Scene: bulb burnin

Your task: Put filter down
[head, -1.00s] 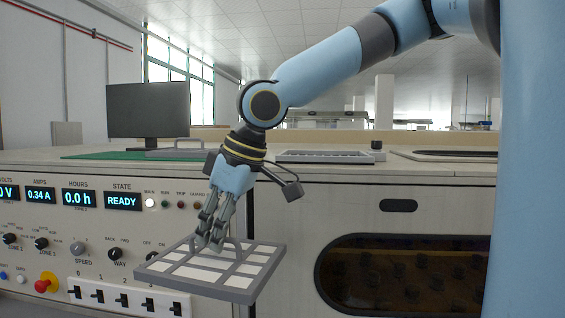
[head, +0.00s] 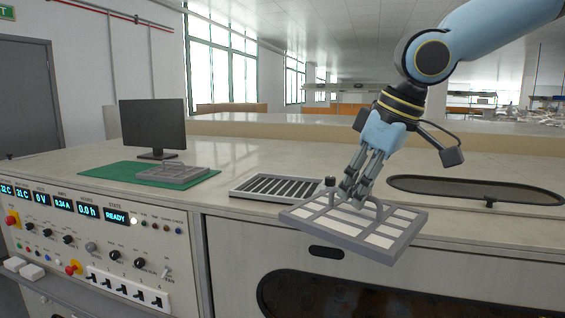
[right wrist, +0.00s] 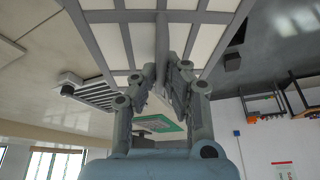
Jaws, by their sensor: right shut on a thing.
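A grey-framed filter (head: 394,239) with pale panels and a handle hangs tilted from my right gripper (head: 357,198). My right gripper is shut on the filter's handle. The filter is in front of and above the counter's front edge in the head view. The right wrist view shows the filter's pale panels (right wrist: 186,44) close up at the top, with the fingers (right wrist: 162,82) on its handle. My left gripper is not in view.
A slotted grey tray (head: 262,187) sits on the counter just left of the held filter. A dark oval opening (head: 470,190) lies at the right. A monitor (head: 153,125) stands behind the mat. The control panel (head: 75,240) fills the front left.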

